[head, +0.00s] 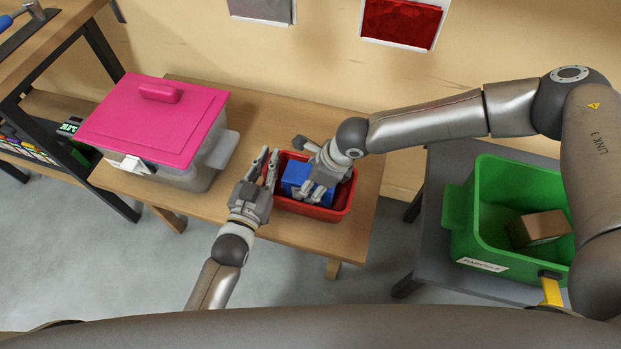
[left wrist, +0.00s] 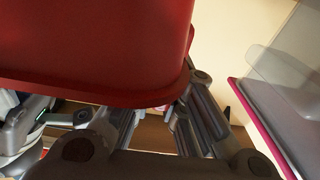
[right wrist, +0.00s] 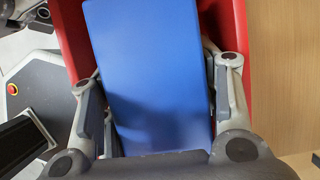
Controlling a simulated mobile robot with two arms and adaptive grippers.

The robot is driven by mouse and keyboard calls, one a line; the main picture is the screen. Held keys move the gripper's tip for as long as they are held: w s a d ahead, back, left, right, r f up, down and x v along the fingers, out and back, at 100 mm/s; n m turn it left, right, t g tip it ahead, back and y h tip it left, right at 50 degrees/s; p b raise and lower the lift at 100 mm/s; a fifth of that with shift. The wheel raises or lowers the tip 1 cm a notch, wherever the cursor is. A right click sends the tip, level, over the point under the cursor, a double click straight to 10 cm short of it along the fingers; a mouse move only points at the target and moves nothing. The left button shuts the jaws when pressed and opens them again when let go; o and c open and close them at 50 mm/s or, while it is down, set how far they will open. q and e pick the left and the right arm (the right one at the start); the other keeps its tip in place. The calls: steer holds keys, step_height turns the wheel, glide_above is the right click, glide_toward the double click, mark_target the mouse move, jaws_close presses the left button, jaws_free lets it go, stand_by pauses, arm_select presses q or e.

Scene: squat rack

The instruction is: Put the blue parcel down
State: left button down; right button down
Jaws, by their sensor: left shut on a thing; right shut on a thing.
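The blue parcel (head: 294,176) is inside the red bin (head: 335,214) on the wooden bench. My right gripper (head: 313,190) is over the bin and shut on the parcel. In the right wrist view the blue parcel (right wrist: 145,70) lies between the fingers, with the red bin's walls (right wrist: 234,30) on both sides. I cannot tell whether the parcel touches the bin's floor. My left gripper (head: 269,170) is at the bin's left end, shut on its rim. The red bin's wall (left wrist: 95,45) fills the upper left wrist view.
A box with a pink lid (head: 155,120) stands left on the wooden bench (head: 250,115). A green crate (head: 490,200) with a brown box (head: 540,228) stands on a dark table (head: 430,235) at the right. A shelf rack (head: 70,60) is at the far left.

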steer(key=shift+w+a+f, duration=0.1)
steer(key=shift+a+f, duration=0.05)
steer(key=shift+f, duration=0.25)
steer(key=c, duration=0.8)
jaws_free()
steer(key=shift+f, duration=0.2)
steer(key=shift+r, duration=0.25)
arm_select(q)
steer(key=shift+r, duration=0.1)
arm_select(e)
steer(key=v, duration=1.1)
steer(key=shift+r, duration=0.35)
steer(key=shift+s+d+r, duration=0.25)
steer(key=shift+d+r, duration=0.1)
steer(key=shift+r, duration=0.1)
